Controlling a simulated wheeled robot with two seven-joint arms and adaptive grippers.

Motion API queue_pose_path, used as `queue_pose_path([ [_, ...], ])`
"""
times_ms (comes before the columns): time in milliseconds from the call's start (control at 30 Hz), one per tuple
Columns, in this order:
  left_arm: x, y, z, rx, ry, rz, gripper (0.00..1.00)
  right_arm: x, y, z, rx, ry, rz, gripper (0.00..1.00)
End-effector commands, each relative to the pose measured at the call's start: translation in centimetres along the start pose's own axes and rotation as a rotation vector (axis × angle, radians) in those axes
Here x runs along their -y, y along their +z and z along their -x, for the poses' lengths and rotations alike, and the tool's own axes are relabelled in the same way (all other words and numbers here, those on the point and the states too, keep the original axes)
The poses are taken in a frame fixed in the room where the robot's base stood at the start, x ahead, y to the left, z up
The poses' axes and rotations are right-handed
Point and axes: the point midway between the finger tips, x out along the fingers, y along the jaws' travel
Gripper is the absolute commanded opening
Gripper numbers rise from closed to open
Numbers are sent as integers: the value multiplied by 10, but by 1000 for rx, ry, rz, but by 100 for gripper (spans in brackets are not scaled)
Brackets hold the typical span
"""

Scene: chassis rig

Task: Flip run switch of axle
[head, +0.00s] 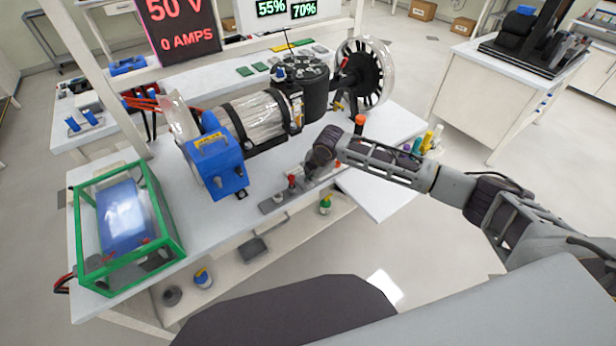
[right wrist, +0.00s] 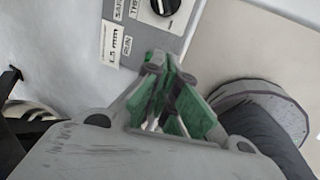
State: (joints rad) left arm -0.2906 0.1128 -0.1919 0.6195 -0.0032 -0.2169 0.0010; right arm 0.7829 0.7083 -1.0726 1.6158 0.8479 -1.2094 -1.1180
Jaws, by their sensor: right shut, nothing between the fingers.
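The axle rig's grey control panel (head: 272,204) lies along the front edge of the workbench, with a red knob (head: 292,181) on it. My right gripper (head: 311,173) is over the right part of the panel. My left gripper is out of view.
A blue box (head: 214,163), a clear-cased motor cylinder (head: 257,115) and a spoked wheel (head: 366,72) stand behind the panel. A green-framed case (head: 125,225) is at the left. Coloured bottles (head: 427,141) stand at the right. A lower shelf (head: 232,277) sits below the bench top.

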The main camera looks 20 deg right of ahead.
Motion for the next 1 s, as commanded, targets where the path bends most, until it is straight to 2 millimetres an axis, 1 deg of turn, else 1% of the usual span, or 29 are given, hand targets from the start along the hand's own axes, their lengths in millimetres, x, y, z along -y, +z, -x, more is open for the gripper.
queue_pose_path([
  [367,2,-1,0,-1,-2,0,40,0,0,-1,0,0,0,0],
  [1000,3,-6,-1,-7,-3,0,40,4,0,-12,-1,0,0,0],
])
